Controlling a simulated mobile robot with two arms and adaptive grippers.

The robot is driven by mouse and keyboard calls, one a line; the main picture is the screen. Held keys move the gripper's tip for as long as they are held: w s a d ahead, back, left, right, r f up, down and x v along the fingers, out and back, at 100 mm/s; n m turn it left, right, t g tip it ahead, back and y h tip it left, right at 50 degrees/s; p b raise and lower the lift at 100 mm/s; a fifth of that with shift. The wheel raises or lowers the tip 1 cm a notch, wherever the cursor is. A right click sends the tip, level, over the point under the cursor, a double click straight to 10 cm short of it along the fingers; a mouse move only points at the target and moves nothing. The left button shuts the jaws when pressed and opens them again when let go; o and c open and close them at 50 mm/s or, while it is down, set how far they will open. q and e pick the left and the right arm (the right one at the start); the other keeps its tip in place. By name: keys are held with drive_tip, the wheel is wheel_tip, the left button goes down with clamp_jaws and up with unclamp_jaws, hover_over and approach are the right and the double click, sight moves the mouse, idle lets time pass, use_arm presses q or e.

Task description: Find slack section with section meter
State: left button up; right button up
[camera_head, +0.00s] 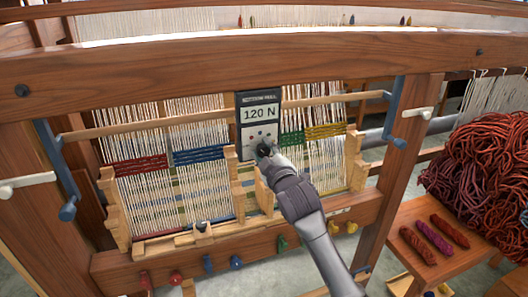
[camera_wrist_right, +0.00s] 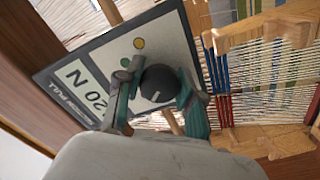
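The section meter (camera_head: 258,100) is a flat dark-framed panel with a white face, reading "120 N". It is upright in front of the loom's middle, between the blue and green sections. My right gripper (camera_head: 264,150) is at its lower part; in the right wrist view its fingers (camera_wrist_right: 155,92) close around the black knob on the meter's face (camera_wrist_right: 70,75). The pale warp has sections with red (camera_head: 140,166), blue (camera_head: 200,154), green (camera_head: 291,139) and yellow (camera_head: 326,131) bands. The meter hides part of the warp between them. My left gripper is out of view.
A wooden beam (camera_head: 180,72) crosses above the warp. Blue crank handles (camera_head: 54,170) hang at both sides. Coloured pegs (camera_head: 236,262) line the lower beam. At right, a wooden bench (camera_head: 400,212) carries small skeins (camera_head: 434,238) beside a large wool heap (camera_head: 485,165).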

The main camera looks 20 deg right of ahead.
drive_tip(key=shift+c, duration=0.9)
drive_tip(key=shift+m, duration=0.4)
drive_tip(key=m+p, duration=0.1)
drive_tip(key=m, duration=0.2)
drive_tip(key=shift+m+p, duration=0.4)
drive_tip(key=shift+m, duration=1.6)
drive_tip(key=o, duration=1.1)
drive_tip(key=shift+o, duration=0.2)
